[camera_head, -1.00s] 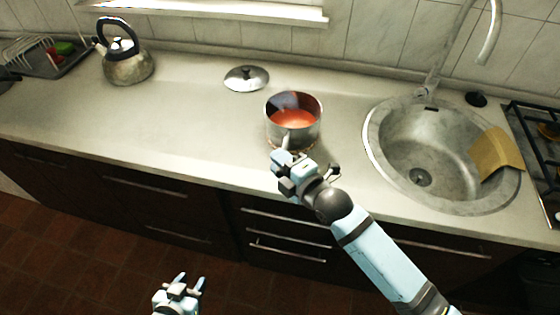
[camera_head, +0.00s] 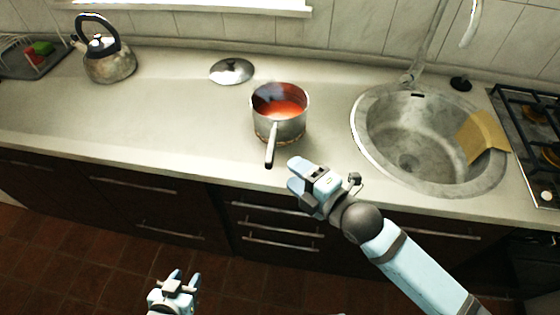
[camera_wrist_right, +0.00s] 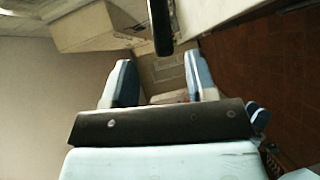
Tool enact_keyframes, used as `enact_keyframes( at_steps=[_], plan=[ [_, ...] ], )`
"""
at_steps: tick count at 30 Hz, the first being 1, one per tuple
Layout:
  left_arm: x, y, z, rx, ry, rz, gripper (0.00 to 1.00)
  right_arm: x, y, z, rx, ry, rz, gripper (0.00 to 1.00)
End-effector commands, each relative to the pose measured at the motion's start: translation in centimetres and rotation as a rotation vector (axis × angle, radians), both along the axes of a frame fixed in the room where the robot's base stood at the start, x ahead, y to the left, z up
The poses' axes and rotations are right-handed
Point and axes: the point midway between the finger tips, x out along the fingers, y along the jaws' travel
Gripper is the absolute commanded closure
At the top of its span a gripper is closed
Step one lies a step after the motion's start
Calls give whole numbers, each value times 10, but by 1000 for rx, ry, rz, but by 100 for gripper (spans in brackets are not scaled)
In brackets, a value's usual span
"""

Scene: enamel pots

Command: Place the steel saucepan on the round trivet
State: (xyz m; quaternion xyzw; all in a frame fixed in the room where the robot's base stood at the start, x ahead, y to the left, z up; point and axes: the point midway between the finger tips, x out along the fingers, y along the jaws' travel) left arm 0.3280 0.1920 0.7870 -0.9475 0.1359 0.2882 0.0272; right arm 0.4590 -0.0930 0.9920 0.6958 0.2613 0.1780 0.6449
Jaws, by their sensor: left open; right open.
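The steel saucepan (camera_head: 292,130) stands upright on the counter with red liquid inside. Its dark-tipped handle (camera_head: 270,150) points toward the counter's front edge. A thin brown rim (camera_head: 262,139) shows under the pan's base; it looks like the round trivet, mostly hidden by the pan. My right gripper (camera_head: 295,174) is open and empty, to the right of the handle's end and apart from it. In the right wrist view a dark handle end (camera_wrist_right: 161,28) shows beyond the open fingers (camera_wrist_right: 160,80). My left gripper (camera_head: 184,277) is open and empty, low in front of the cabinets.
A steel lid (camera_head: 231,70) lies behind and left of the pan. A kettle (camera_head: 108,66) and a dish rack (camera_head: 30,60) are at the far left. A round sink (camera_head: 375,150) with a sponge-coloured cloth (camera_head: 482,137) and a hob (camera_head: 530,115) are at right. The counter left of the pan is clear.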

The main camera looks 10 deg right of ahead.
Motion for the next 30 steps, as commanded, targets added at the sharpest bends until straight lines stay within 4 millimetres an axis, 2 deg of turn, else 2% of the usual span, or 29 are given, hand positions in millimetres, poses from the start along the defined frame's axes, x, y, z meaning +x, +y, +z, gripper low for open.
enact_keyframes(
  at_steps=[6,11,14,17,20,24,27,30],
  plan=[
    [1,0,1,-2,-2,1,57,-20,-15,2,0,0,-1,48],
    [1,0,1,-3,-1,2,57,-23,-17,3,4,2,-1,48],
    [1,0,1,-3,-1,2,57,-25,-20,-8,52,61,-27,48],
    [1,0,1,-3,-1,2,57,-30,-30,-35,193,224,-106,48],
    [1,0,1,-3,-1,2,57,-45,-45,-78,412,456,-242,48],
    [1,0,0,-2,0,3,57,-77,-70,-139,733,751,-471,48],
    [1,0,0,-2,1,2,57,-101,-86,-174,918,895,-620,48],
    [1,0,0,-2,1,2,57,-120,-95,-195,1045,978,-724,48]
  ],
)
